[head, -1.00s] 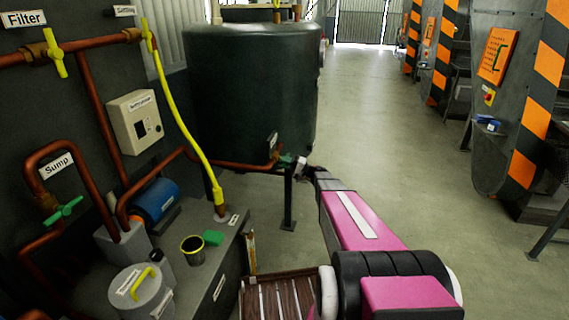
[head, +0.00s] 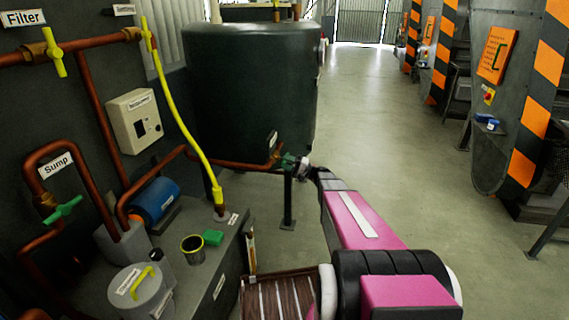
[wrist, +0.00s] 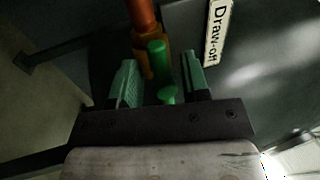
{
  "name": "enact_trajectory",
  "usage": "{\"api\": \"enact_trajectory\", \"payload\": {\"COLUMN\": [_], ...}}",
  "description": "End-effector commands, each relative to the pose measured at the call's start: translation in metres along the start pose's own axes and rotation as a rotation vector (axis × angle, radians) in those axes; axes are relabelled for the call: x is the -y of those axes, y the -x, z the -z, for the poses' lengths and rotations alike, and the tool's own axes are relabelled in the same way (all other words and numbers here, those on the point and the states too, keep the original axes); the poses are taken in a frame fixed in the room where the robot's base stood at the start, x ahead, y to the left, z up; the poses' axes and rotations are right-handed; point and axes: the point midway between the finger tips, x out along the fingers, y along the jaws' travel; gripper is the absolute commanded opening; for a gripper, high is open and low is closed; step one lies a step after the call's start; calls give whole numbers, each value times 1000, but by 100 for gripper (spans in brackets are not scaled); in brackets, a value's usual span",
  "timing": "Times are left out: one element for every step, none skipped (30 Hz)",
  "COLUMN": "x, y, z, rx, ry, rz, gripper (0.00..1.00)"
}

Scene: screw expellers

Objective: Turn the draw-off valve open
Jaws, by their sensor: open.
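The draw-off valve has a green handle (wrist: 157,58) on a brass body (wrist: 143,66) at the end of a copper pipe (wrist: 142,16). A "Draw-off" label (wrist: 217,33) sits beside it on the dark tank. My gripper (wrist: 160,78) is open in the wrist view, with one green-padded finger on each side of the handle. Gaps show between the handle and both fingers. In the head view, my gripper (head: 292,162) is at the valve, low on the dark tank (head: 250,90), and largely covers the handle. The handle's exact angle is hard to tell.
A dark post (head: 288,205) stands under the valve. The floor (head: 400,150) to the right is clear.

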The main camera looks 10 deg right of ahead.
Motion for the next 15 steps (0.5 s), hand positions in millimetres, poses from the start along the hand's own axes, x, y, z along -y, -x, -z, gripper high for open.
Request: {"api": "enact_trajectory", "payload": {"x": [0,0,0,0,0,0,0,0,0,0,0,0,0,0,0], "y": [9,15,23,29,35,42,48,54,60,65,69,75,79,82,85], "z": [0,0,0,0,0,0,0,0,0,0,0,0,0,0,0], "rx": [-1,-1,-3,-3,-2,-2,-2,-3,-1,0,0,-1,-1,-1,0], "ry": [0,-1,0,0,0,-1,0,0,0,0,0,1,1,1,1], "rz": [0,0,0,0,0,0,0,0,0,0,0,-1,-1,0,0], "gripper": [42,42,42,42,42,42,42,42,42,42,42,42,42,42,42]}}
